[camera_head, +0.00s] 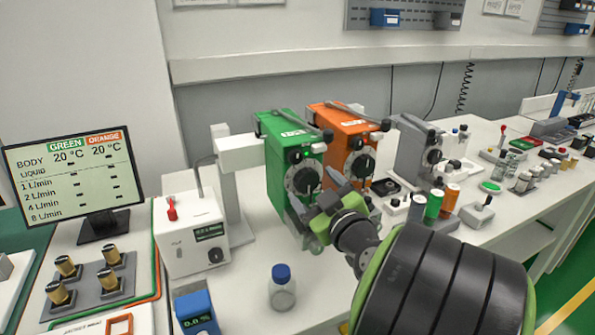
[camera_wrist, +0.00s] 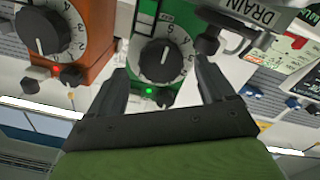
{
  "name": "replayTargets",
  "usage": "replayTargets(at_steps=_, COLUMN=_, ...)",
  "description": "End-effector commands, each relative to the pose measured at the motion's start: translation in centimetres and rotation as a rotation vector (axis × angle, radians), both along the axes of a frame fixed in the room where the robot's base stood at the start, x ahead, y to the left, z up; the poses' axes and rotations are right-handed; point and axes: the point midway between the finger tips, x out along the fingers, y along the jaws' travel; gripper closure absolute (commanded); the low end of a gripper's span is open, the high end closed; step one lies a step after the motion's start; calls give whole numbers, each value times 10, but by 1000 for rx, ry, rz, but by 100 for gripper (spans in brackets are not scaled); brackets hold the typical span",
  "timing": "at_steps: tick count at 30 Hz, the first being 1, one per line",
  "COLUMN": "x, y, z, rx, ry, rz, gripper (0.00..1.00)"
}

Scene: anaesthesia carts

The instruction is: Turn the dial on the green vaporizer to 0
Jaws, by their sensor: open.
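The green vaporizer (camera_head: 290,150) stands on the white bench, left of the orange vaporizer (camera_head: 345,140). Its black dial (camera_head: 303,180) sits on a white numbered face, partly behind my gripper. The dial (camera_wrist: 158,62) is central in the wrist view, between my fingertips or just beyond them; I cannot tell whether they touch it. A small green light (camera_wrist: 149,90) glows beside the dial. My gripper (camera_head: 318,205) is open and empty, facing the vaporizer's front; it also shows in the wrist view (camera_wrist: 160,68).
The orange vaporizer's dial (camera_wrist: 44,32) is close on the left in the wrist view. A grey vaporizer (camera_head: 415,150) stands farther right. A blue-capped bottle (camera_head: 283,290), a white box (camera_head: 190,235) and a monitor (camera_head: 72,175) stand left of my arm.

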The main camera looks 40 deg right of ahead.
Motion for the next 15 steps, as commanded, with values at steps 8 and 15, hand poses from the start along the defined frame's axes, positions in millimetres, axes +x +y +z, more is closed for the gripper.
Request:
replayTargets(at_steps=8, x=16, y=-4, z=-1, rx=-2, ry=0, rz=0, gripper=18)
replayTargets(at_steps=15, x=15, y=-4, z=-1, rx=-2, ry=1, rz=0, gripper=36)
